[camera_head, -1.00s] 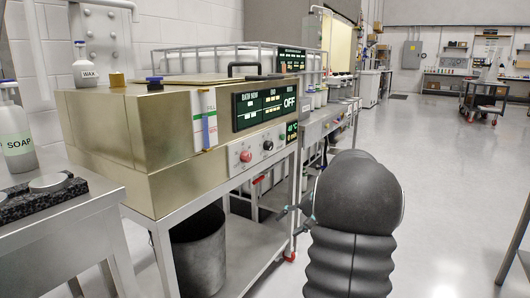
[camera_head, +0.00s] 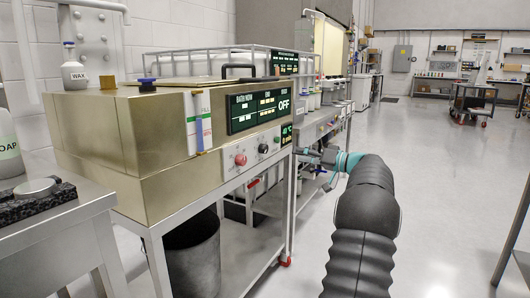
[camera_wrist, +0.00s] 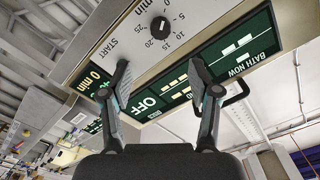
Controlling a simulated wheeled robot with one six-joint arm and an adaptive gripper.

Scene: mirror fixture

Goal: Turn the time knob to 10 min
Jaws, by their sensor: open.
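The time knob is a small black round knob on the pale front panel of the bath machine (camera_head: 130,140). The timer display (camera_head: 287,139) reads 0 min, also in the wrist view (camera_wrist: 93,80). My gripper (camera_wrist: 160,68) is open and empty, its fingertips apart from the knob. In the head view my gripper (camera_head: 305,152) is at the panel's right end.
A red knob (camera_head: 240,159) sits left of the time knob. A large display (camera_head: 258,107) reading OFF is above. A dark bin (camera_head: 192,255) stands under the machine. A bench (camera_head: 55,228) stands at left. Open floor (camera_head: 440,180) lies to the right.

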